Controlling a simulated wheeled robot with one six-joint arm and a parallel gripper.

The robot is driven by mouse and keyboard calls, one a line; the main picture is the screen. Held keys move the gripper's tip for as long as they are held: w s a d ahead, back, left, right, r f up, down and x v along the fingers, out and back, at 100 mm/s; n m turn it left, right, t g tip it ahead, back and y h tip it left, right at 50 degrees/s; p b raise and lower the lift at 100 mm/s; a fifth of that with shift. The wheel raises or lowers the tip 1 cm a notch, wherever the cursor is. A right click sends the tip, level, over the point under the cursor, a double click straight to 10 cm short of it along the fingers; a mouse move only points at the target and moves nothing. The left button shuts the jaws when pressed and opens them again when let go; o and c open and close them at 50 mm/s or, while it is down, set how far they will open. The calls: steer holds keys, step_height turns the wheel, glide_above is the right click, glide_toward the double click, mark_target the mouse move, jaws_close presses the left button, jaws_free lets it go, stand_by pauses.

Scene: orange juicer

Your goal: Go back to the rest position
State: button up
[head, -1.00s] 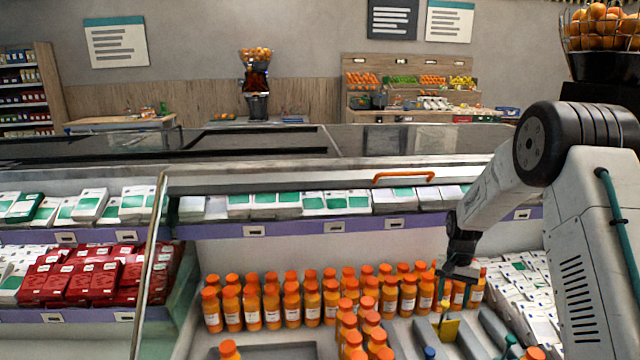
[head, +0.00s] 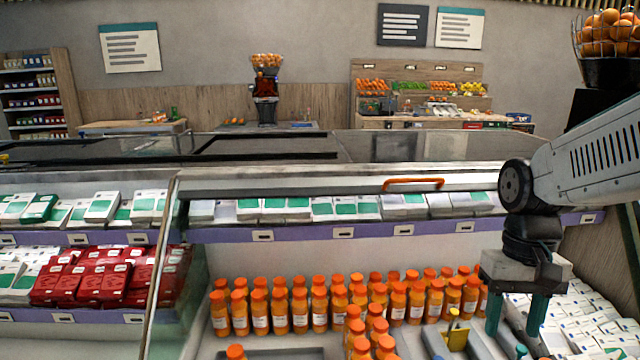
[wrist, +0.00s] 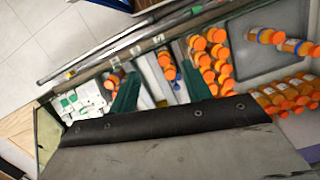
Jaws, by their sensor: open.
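My gripper (head: 515,316) shows at the lower right of the head view, pointing down, with its two green fingers apart and nothing between them. It hangs in front of the right part of the chilled display case, above the right end of the bottle rows. In the wrist view the green fingers (wrist: 149,91) spread wide over the case, with grey dividers and orange-capped bottles beyond them. My arm reaches in from the right edge of the head view.
Orange juice bottles (head: 300,307) stand in rows in the case. A yellow item (head: 453,325) stands left of my gripper. White cartons (head: 590,320) lie to its right. The case has an orange handle (head: 413,184) on its upper edge. An orange-filled basket (head: 608,40) is at upper right.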

steer(key=s+a+r+t, duration=0.1)
steer(key=s+r, duration=0.1)
steer(key=s, duration=0.4)
steer(key=s+a+r+n+t, duration=0.1)
steer(key=s+r+t, duration=0.1)
steer(key=s, duration=0.4)
steer(key=shift+a+r, duration=0.3)
steer(key=shift+a, duration=0.1)
